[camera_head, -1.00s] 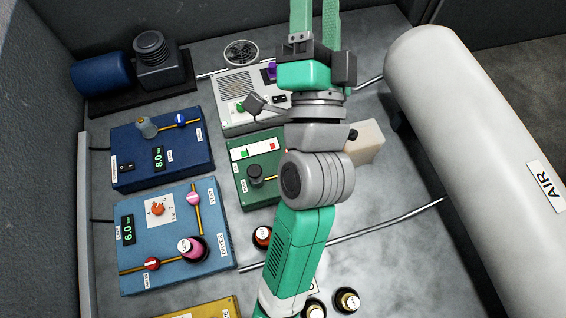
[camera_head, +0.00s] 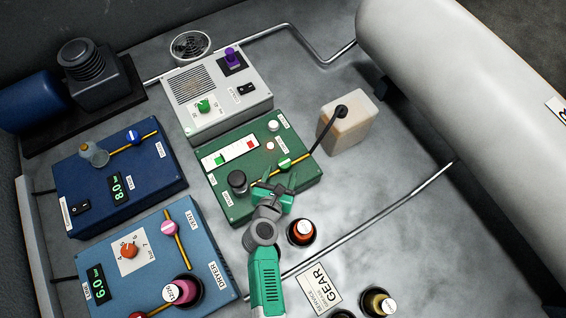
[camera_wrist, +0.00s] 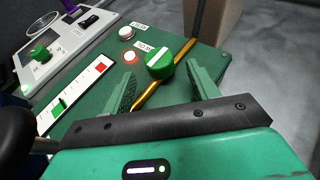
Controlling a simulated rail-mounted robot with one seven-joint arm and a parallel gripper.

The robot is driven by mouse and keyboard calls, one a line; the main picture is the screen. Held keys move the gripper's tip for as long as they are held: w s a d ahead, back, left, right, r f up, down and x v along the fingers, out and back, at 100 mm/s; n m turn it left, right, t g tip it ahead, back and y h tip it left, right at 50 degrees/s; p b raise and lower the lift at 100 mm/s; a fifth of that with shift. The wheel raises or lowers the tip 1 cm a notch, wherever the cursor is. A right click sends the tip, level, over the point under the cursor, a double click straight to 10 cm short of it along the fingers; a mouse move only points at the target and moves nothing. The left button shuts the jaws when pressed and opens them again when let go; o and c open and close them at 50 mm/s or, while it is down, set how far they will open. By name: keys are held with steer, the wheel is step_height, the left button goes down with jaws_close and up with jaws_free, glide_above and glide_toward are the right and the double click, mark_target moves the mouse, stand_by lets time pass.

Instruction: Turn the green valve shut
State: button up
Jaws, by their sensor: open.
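The green valve (camera_head: 285,163) is a round green knob with a white stripe, set on a brass pipe on the green box (camera_head: 225,205). In the wrist view the valve (camera_wrist: 159,64) sits just beyond my fingertips, in line with the gap between them. Its stripe runs roughly along the pipe (camera_wrist: 150,92). My gripper (camera_head: 276,182) is open and empty. In the wrist view its two fingers (camera_wrist: 163,80) are spread to either side of the pipe, apart from the knob.
A black knob (camera_head: 237,181) stands left of my gripper on the green box. An orange-capped bottle (camera_head: 301,232) stands to the right. A beige can (camera_head: 345,125) with a dark rod is behind right. The white box (camera_head: 225,118) carries another green knob (camera_head: 204,105).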

mark_target(283, 167)
steer(key=b+x, duration=0.1)
steer(key=x, duration=0.4)
steer(key=shift+w+d+b, duration=0.1)
steer(key=shift+w+b, duration=0.2)
steer(key=shift+b, duration=0.05)
steer(key=c, duration=1)
steer(key=shift+r, duration=0.1)
